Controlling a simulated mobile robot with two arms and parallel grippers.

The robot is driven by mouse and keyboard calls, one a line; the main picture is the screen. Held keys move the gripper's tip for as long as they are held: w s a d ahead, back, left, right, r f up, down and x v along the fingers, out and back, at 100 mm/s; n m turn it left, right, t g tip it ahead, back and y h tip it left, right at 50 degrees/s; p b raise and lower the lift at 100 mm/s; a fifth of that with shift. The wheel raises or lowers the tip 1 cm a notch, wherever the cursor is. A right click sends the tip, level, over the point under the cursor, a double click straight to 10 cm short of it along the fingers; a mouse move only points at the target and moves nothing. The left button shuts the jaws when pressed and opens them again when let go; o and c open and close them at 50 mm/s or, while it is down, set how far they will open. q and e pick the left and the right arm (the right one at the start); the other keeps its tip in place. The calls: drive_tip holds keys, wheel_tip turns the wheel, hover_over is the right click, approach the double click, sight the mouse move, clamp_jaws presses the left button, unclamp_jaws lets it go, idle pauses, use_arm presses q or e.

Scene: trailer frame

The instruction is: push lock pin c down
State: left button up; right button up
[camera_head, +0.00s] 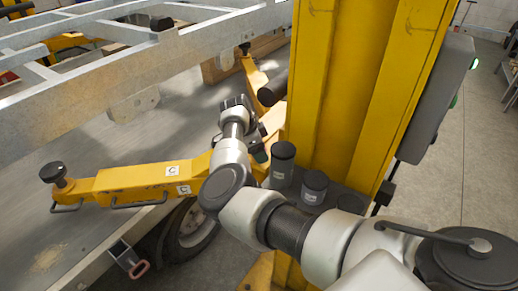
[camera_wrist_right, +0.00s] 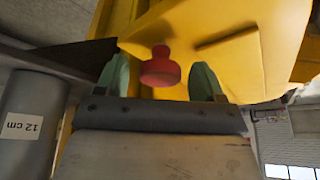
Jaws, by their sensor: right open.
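In the right wrist view, a red knob (camera_wrist_right: 160,70), which looks like the head of a lock pin, stands out against yellow metal. My right gripper (camera_wrist_right: 160,80) is open, with one green finger on each side of the knob. Gaps show between the knob and both fingers. In the head view, my right gripper (camera_head: 262,143) is by the inner end of the yellow lift arm (camera_head: 130,182), which carries two "C" labels. The red knob is hidden there behind my arm. My left gripper is not in view.
The yellow lift column (camera_head: 340,90) stands close to my right arm. Dark grey cylinders (camera_head: 283,165) stand at its foot; one, labelled "12 cm" (camera_wrist_right: 20,126), is at the left in the wrist view. The galvanised trailer frame (camera_head: 120,80) spans the upper left. A wheel (camera_head: 190,228) is below.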

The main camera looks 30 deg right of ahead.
drive_tip(key=shift+r, duration=0.1)
drive_tip(key=b+v, duration=0.2)
drive_tip(key=v, duration=0.8)
drive_tip(key=shift+a+r, duration=0.25)
drive_tip(key=shift+f, duration=0.1)
